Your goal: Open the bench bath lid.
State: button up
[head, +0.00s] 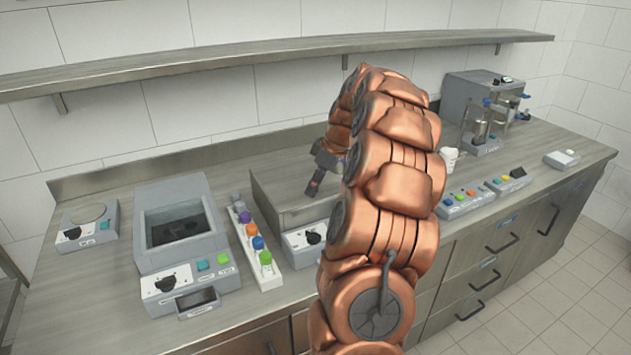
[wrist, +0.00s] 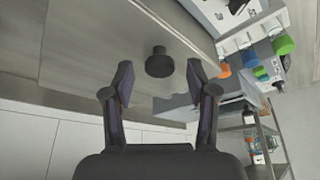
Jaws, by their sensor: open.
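The bench bath is a grey box with a control panel and black dial (head: 308,238) on its front. Its flat metal-grey lid (head: 280,195) lies closed on top. In the wrist view the lid (wrist: 110,40) fills the upper left and carries a round black knob (wrist: 159,62). My gripper (head: 314,186) is over the lid in the head view, and my arm hides the right part of the bath. In the wrist view my gripper (wrist: 159,80) is open, one finger on each side of the knob, with gaps visible. The knob is not clear in the head view.
Left of the bath stand a white rack with coloured caps (head: 263,272) and a grey unit with an open well (head: 205,212). A long shelf (head: 250,55) runs above. To the right are a paper cup (head: 449,158), button boxes (head: 462,203) and a dispenser (head: 465,95).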

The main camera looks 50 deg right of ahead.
jog(key=shift+f, duration=0.2)
grip_shut()
dwell(0.5)
